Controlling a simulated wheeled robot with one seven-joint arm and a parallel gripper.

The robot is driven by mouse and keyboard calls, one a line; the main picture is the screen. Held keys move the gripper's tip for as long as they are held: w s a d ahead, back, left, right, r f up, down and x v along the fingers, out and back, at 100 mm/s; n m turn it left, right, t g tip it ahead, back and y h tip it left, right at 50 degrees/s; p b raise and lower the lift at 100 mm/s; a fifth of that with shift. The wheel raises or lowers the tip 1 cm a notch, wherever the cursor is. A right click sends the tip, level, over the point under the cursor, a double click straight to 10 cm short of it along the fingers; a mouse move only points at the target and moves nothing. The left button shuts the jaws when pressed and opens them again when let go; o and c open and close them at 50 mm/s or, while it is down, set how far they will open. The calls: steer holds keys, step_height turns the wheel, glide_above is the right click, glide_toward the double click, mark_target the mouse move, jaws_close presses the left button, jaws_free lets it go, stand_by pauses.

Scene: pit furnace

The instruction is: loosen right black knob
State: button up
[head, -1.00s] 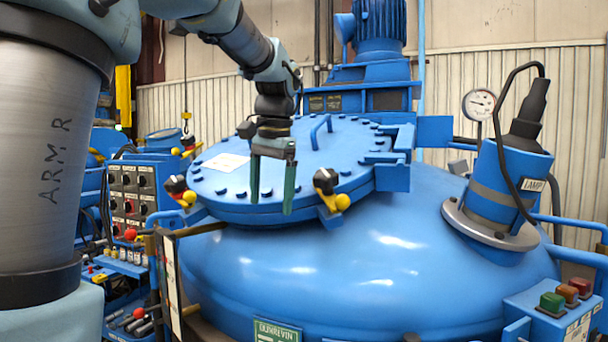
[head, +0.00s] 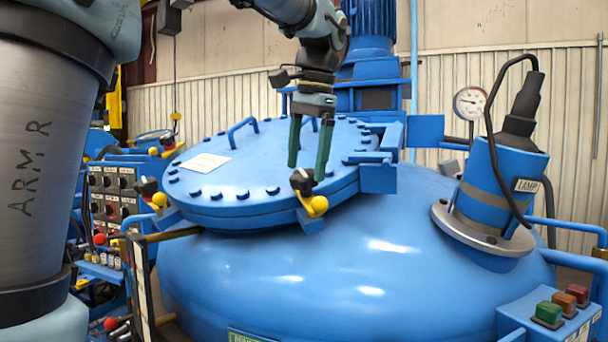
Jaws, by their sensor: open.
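The right black knob (head: 302,181) sits at the front right edge of the blue round lid (head: 235,200), with a yellow ball-ended piece (head: 318,206) beside it. My gripper (head: 308,172) points down with its two green fingers apart and nothing held between them. Its fingertips show just above the right knob in the picture; whether they touch it I cannot tell. The left black knob (head: 146,186), also with a yellow ball, is at the lid's left edge, away from my gripper.
A blue handle (head: 242,132) stands on the lid. The blue lamp housing (head: 492,185) with its cable and a gauge (head: 469,103) are at the right. A button box (head: 552,310) is at the front right. A control panel (head: 112,195) stands at the left. The dome's front is clear.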

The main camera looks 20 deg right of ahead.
steer(key=shift+x, duration=1.4)
steer(key=c, duration=1.4)
